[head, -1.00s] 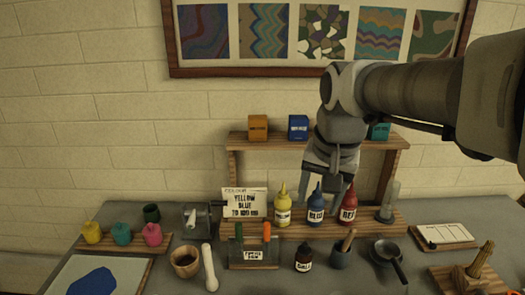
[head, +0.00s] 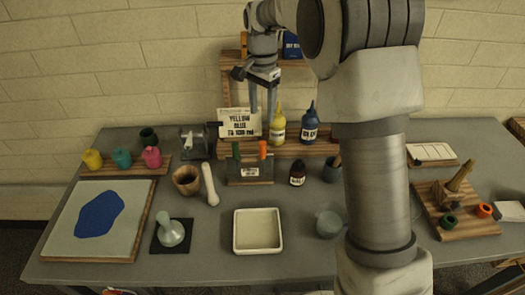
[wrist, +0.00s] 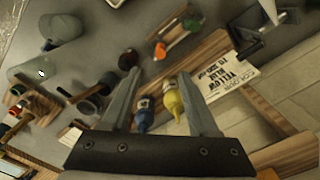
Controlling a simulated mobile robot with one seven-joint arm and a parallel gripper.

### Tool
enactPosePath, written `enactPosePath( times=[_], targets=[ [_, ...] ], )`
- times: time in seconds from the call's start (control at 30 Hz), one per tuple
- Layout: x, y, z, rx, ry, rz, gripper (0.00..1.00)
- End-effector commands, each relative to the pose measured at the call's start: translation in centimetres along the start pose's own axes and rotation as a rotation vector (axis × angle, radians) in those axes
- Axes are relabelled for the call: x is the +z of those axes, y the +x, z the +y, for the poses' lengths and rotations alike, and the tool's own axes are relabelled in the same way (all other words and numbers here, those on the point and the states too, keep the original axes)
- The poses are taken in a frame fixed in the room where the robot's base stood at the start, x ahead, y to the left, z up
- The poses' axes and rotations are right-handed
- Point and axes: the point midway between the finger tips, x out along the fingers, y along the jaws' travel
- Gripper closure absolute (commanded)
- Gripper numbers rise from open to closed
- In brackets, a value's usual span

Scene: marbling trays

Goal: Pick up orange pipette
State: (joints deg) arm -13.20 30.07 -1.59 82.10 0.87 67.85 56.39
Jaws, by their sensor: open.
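The orange pipette (head: 263,149) stands upright in a small rack (head: 250,172) beside a green pipette (head: 236,151), toward the back of the table. My gripper (head: 262,116) is open and empty, pointing down above and behind the rack, near the sign. In the wrist view my gripper (wrist: 160,74) has its fingers apart, and the orange pipette (wrist: 160,50) shows beyond the fingertips. No finger appears to touch it. The pipette's lower part is hidden in the rack.
A yellow bottle (head: 278,127) and blue bottle (head: 310,125) stand right of my gripper. A sign (head: 239,123) stands close left. A dark bottle (head: 297,174) and pestle (head: 209,185) flank the rack. A white tray (head: 258,232) lies in front.

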Motion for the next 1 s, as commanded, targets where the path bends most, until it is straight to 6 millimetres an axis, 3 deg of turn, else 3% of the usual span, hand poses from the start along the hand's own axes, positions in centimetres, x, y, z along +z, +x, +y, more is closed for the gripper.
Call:
enactPosePath(
  times=[0.3, 0.63, 0.83, 1.0],
  targets=[
    [0.0, 6.8, 0.1, 0.004, -0.001, -0.002, 0.40],
    [-0.1, 9.6, 0.1, 0.003, -0.002, -0.002, 0.40],
    [-0.3, 12.7, 0.0, 0.004, -0.002, -0.002, 0.40],
    [-0.3, 14.0, -0.1, 0.000, -0.002, 0.000, 0.40]
  ],
)
